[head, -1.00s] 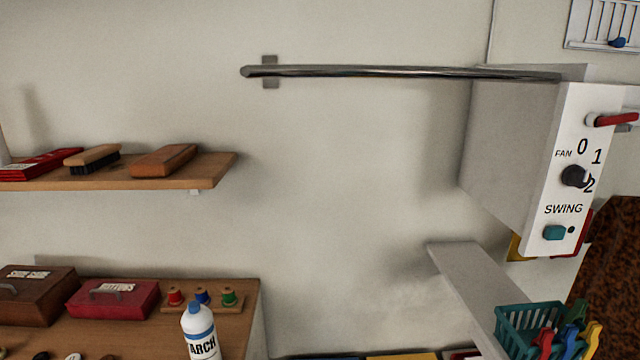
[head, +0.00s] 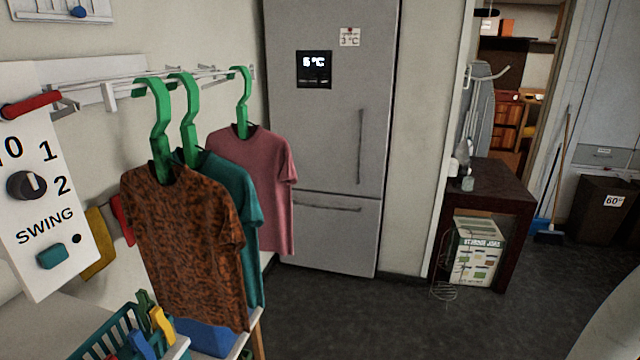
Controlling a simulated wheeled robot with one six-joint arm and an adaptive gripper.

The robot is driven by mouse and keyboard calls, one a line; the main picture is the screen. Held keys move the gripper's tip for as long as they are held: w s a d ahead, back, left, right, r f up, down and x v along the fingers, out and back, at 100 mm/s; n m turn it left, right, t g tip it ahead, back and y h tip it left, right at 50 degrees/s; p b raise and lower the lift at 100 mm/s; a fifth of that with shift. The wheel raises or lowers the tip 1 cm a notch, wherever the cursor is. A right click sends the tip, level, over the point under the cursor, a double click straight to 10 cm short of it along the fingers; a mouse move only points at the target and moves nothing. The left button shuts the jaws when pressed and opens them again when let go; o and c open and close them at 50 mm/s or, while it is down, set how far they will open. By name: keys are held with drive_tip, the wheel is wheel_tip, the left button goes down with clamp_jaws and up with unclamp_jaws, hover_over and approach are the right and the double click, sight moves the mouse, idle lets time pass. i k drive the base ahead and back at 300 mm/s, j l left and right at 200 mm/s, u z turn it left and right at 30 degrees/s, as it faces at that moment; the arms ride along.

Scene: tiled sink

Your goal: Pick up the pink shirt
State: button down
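The pink shirt (head: 268,180) hangs on a green hanger (head: 242,102) from a metal wall rack (head: 205,72). It is the farthest of three hanging shirts, close to the fridge. A teal shirt (head: 232,185) hangs in front of it and covers part of its left side. A brown patterned shirt (head: 185,240) hangs nearest on the left and covers much of the teal one. My gripper is not in view.
A white control box (head: 75,150) with a knob and red lever stands at the left. A teal basket of clothespins (head: 125,335) is below it. The grey fridge (head: 325,230) stands behind the shirts.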

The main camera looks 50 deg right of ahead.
sight(266, 155)
drive_tip(key=z, duration=0.65)
drive_tip(key=i+l+u, duration=0.1)
drive_tip(key=l+u, duration=0.35)
drive_tip(key=l, duration=0.3)
drive_tip(key=l+u, duration=0.45)
drive_tip(key=l, duration=0.35)
